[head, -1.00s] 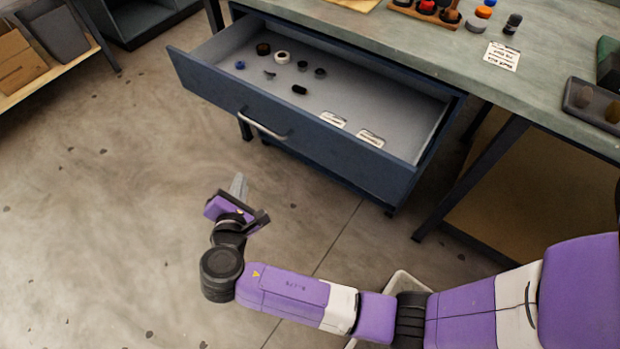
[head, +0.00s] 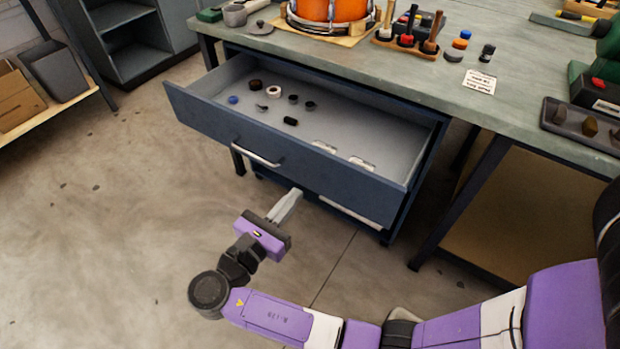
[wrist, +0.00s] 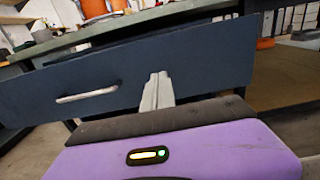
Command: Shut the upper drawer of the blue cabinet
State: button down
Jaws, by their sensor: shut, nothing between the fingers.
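The blue cabinet (head: 345,206) stands under the workbench. Its upper drawer (head: 290,160) is pulled well out, with a silver bar handle (head: 255,154) on its front. Several small parts and two white labels lie inside it. My gripper (head: 293,196) is shut and empty, in front of and below the drawer front as the head view shows it. In the wrist view the shut fingers (wrist: 157,90) point toward the drawer front (wrist: 200,70), to the right of the handle (wrist: 88,93). I cannot tell whether they touch it.
The bench top (head: 400,75) holds an orange drum (head: 322,10), a wooden tool rack (head: 408,42) and a dark tray (head: 580,122) at the right. A bench leg (head: 460,205) stands right of the cabinet. The floor (head: 110,230) at left is clear.

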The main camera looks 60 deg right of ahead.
aim_at(317, 169)
jog(key=d+b, duration=0.1)
jog(key=d, duration=0.6)
jog(key=shift+w+d, duration=0.15)
jog(key=shift+d, duration=0.1)
jog(key=shift+d, duration=0.1)
